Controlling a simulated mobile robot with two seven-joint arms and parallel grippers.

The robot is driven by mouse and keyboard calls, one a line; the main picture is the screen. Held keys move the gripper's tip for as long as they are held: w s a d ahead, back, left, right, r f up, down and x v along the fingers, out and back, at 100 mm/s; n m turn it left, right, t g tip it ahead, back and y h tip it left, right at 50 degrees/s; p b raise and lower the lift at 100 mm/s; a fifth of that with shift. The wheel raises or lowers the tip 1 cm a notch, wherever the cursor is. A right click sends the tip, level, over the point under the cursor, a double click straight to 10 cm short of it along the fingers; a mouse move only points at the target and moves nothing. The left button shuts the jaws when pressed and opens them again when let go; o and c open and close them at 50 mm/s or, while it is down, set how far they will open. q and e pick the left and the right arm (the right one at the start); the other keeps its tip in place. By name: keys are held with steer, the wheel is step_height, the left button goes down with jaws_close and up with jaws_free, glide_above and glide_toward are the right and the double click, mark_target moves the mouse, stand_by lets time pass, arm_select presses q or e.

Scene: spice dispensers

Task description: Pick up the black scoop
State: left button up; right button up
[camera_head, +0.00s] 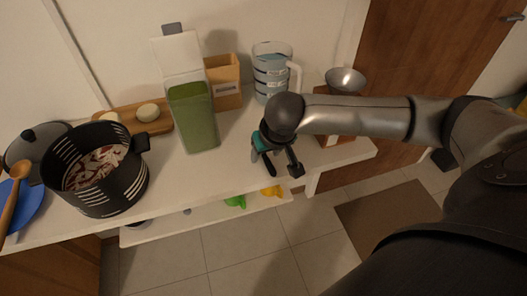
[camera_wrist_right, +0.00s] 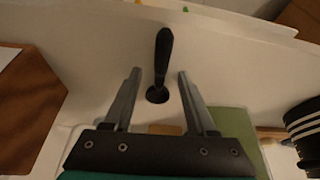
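The black scoop (camera_wrist_right: 163,55) shows in the right wrist view, with its long handle toward the top and a small round end below. It lies on the white counter, between the two fingers of my right gripper (camera_wrist_right: 159,75). The fingers are spread, with a visible gap on both sides of the scoop. In the head view my right gripper (camera_head: 277,168) is low over the counter's front edge, and the scoop is hard to tell from the dark fingers there. My left gripper is not in view.
A green-filled container (camera_head: 193,115), a measuring jug (camera_head: 271,72) and a wooden box (camera_head: 225,82) stand behind. A metal bowl (camera_head: 345,79) is at the right. A black pot (camera_head: 97,170) stands at the left. A lower shelf (camera_head: 205,220) holds green and yellow items.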

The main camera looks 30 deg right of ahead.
mark_target(266, 157)
jaws_close()
stand_by(0.8)
steer(key=shift+r+b, duration=0.2)
steer(key=shift+b, duration=0.1)
step_height(266, 157, up, 20)
steer(key=p, duration=0.6)
